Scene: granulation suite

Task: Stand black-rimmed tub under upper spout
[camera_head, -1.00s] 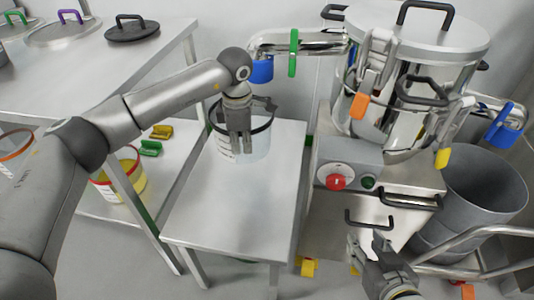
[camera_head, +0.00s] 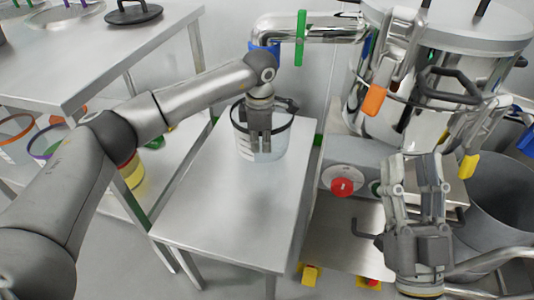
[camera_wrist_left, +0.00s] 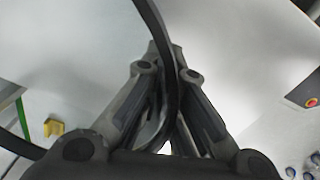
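The black-rimmed tub (camera_head: 279,140), clear-sided, stands upright on a low steel table (camera_head: 215,215). The upper spout (camera_head: 330,28) is a chrome pipe with a green handle and a blue end (camera_head: 258,50). The tub shows below the blue end; my left arm partly hides that end, so exact alignment cannot be told. My left gripper (camera_head: 261,150) points down at the tub's near side. In the left wrist view the black rim (camera_wrist_left: 160,30) runs between its fingers (camera_wrist_left: 165,125), which are closed on it. My right gripper (camera_head: 415,160) is raised, fingers apart and empty, before the machine.
A steel vessel (camera_head: 460,40) with orange and yellow handles stands at right. A red button (camera_head: 342,187) sits on its base box. A grey bin (camera_head: 505,190) is far right. Shelving at left holds other tubs (camera_head: 132,172). The low table's front is bare.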

